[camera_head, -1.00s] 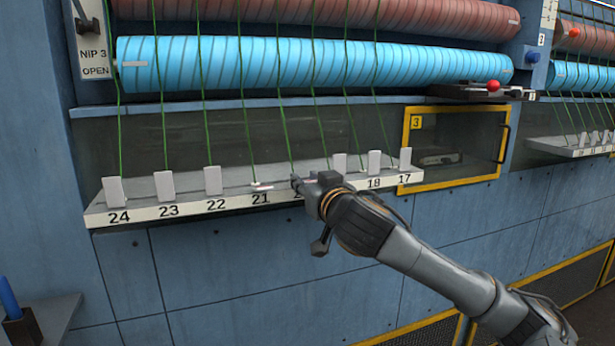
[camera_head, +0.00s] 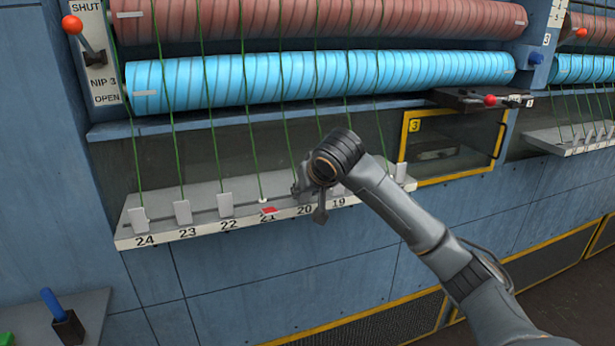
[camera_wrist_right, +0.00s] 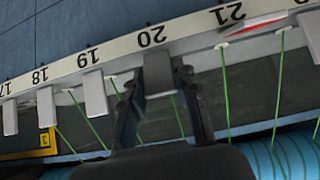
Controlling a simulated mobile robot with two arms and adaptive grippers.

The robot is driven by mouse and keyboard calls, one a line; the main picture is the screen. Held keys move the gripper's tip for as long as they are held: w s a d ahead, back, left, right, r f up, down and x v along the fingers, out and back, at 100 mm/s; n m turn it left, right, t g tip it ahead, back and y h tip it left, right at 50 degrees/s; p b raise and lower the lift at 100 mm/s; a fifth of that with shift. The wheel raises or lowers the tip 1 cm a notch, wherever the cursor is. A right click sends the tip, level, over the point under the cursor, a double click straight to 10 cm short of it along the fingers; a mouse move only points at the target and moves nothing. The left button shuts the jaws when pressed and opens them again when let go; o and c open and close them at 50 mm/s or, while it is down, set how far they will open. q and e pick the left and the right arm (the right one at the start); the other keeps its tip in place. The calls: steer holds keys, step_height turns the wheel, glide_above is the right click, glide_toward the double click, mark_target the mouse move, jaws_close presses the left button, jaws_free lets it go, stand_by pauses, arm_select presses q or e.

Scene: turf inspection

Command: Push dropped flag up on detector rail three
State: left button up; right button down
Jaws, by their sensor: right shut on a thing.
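Detector rail three (camera_head: 166,236) is a pale numbered ledge under the blue roller; it also shows in the wrist view (camera_wrist_right: 120,46). Flag 21 (camera_head: 268,210) lies dropped at its number with a red face showing; it is a thin red strip in the wrist view (camera_wrist_right: 252,27). My right gripper (camera_head: 303,186) is at place 20, beside flag 21. In the wrist view my right gripper's fingers (camera_wrist_right: 156,88) are shut around the grey flag 20 (camera_wrist_right: 158,72), which stands up. My arm hides flag 20 in the head view. My left gripper is not in view.
Flags 24 (camera_head: 138,220), 23 (camera_head: 183,212) and 22 (camera_head: 225,205) stand upright. Green yarns (camera_head: 214,150) run down to the rail. A yellow-framed window (camera_head: 405,140) is at its right end. A red-knobbed lever (camera_head: 72,25) is upper left.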

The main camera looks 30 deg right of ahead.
steer(key=shift+w+d+r+g+y, duration=0.1)
steer(key=shift+w+g+y, duration=0.3)
steer(key=shift+g, duration=0.9)
steer(key=shift+w+d+g+y, duration=0.15)
steer(key=shift+w+g, duration=0.4)
steer(key=shift+g, duration=0.75)
steer(key=c, duration=1)
jaws_free()
steer(key=shift+a, duration=0.1)
steer(key=shift+r, duration=0.25)
steer(key=v, duration=1.1)
steer(key=shift+r, duration=0.3)
steer(key=shift+a, duration=0.1)
